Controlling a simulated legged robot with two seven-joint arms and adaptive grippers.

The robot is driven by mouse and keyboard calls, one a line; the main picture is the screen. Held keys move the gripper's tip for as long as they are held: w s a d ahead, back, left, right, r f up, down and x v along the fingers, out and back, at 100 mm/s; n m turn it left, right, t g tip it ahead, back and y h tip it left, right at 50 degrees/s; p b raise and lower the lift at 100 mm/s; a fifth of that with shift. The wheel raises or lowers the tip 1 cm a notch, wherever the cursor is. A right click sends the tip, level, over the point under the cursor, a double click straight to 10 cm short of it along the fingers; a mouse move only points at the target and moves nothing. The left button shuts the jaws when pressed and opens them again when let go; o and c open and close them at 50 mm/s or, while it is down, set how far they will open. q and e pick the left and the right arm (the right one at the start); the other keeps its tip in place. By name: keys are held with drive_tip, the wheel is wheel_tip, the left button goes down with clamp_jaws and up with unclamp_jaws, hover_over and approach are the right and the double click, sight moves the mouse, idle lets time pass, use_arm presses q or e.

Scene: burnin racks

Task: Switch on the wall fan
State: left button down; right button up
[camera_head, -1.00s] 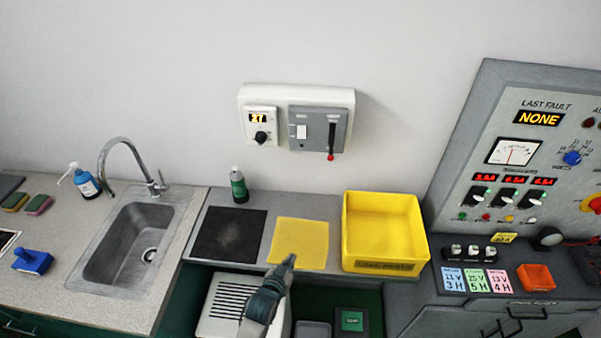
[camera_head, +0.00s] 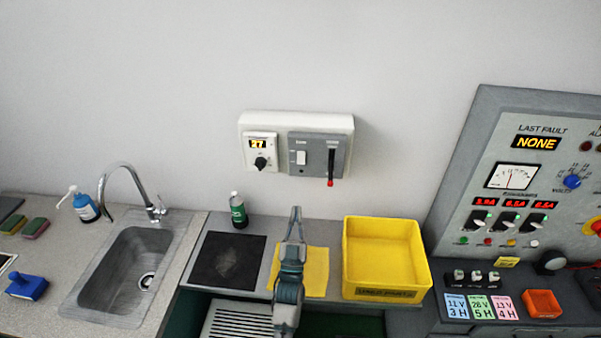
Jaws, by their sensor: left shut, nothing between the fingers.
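A white wall box (camera_head: 296,118) holds the controls. On its left is a thermostat panel (camera_head: 261,146) with a lit display reading 27 and a black knob (camera_head: 260,162). On its right is a grey panel (camera_head: 319,169) with a white rocker switch (camera_head: 301,158) and a black slot lever with a red tip (camera_head: 330,182). No fan shows in the view. My left gripper (camera_head: 296,210) is shut and empty, pointing up, in front of the yellow cloth and below the wall box, apart from it. My right gripper is not in view.
A yellow bin (camera_head: 386,293) stands right of the yellow cloth (camera_head: 317,272). A black mat (camera_head: 228,262) and a green bottle (camera_head: 238,211) are to the left. A sink with a faucet (camera_head: 130,170) is further left, a control console (camera_head: 480,150) at right.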

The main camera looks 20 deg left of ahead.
sight(301, 160)
use_arm(q)
drive_tip(key=p+x, duration=0.1)
drive_tip(key=x, duration=0.3)
drive_tip(key=f+p+x, duration=0.1)
drive_tip(key=x, duration=0.3)
drive_tip(key=w+p+x, duration=0.1)
drive_tip(key=x, duration=0.3)
drive_tip(key=shift+w+a+f, duration=0.2)
drive_tip(key=shift+a+f, duration=0.05)
drive_tip(key=shift+w+a+f+p, duration=0.15)
drive_tip(key=shift+w+p, duration=0.15)
drive_tip(key=shift+w, duration=0.2)
